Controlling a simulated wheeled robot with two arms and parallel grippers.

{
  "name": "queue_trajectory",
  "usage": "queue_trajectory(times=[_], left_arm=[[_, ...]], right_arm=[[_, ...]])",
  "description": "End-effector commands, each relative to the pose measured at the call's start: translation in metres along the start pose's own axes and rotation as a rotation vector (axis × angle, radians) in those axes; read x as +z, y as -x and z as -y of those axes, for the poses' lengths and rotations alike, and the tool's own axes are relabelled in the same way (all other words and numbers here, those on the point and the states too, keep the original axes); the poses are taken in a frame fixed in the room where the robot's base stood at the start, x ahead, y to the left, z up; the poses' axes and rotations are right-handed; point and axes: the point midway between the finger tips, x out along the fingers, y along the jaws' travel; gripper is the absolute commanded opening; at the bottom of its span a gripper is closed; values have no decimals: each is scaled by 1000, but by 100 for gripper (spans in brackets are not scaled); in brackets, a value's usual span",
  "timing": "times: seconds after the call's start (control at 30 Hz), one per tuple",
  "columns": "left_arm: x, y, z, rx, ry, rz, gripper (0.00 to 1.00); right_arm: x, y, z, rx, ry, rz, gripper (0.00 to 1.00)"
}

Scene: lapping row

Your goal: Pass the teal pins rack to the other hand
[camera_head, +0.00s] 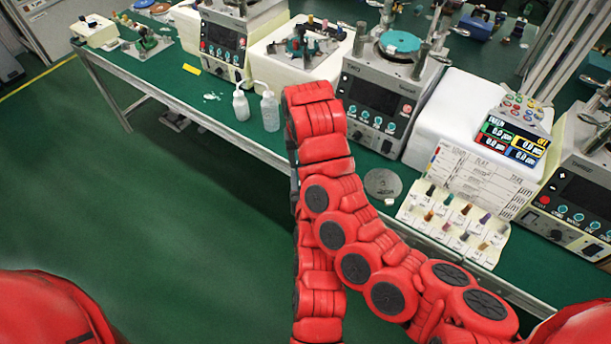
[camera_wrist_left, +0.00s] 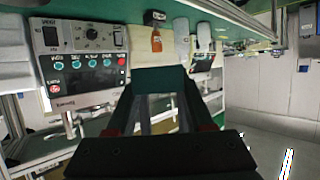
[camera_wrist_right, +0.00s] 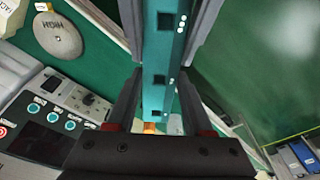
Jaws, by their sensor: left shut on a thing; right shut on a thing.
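The teal pins rack (camera_wrist_right: 158,60) is a long teal bar with dark square holes and small pale dots in the right wrist view. My right gripper (camera_wrist_right: 157,95) is shut on it, one finger along each side. In the left wrist view, a dark teal face of the rack (camera_wrist_left: 160,82) shows between the fingers of my left gripper (camera_wrist_left: 156,105), which is shut on it. Grey finger-like parts flank the rack's far end in the right wrist view. In the head view my red arms hide both grippers and the rack.
The green bench holds lapping machines (camera_head: 378,100), two wash bottles (camera_head: 269,110), a grey disc (camera_head: 382,183) and a card of coloured pins (camera_head: 455,222). The bench's front edge runs close beside my arms. The green floor at left is clear.

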Motion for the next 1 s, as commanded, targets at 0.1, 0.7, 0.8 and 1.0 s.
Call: queue_trajectory(times=[0.1,0.7,0.8,1.0], left_arm=[[0,1,-4,9,1,-1,0],[0,0,-2,5,1,-1,0],[0,0,-2,5,1,-1,0],[0,0,-2,4,1,-1,0]], right_arm=[[0,1,5,-8,7,-1,64],[-31,13,-6,6,-66,-111,87],[-72,20,-29,5,-170,-263,87],[-156,67,-96,5,-395,-650,87]])
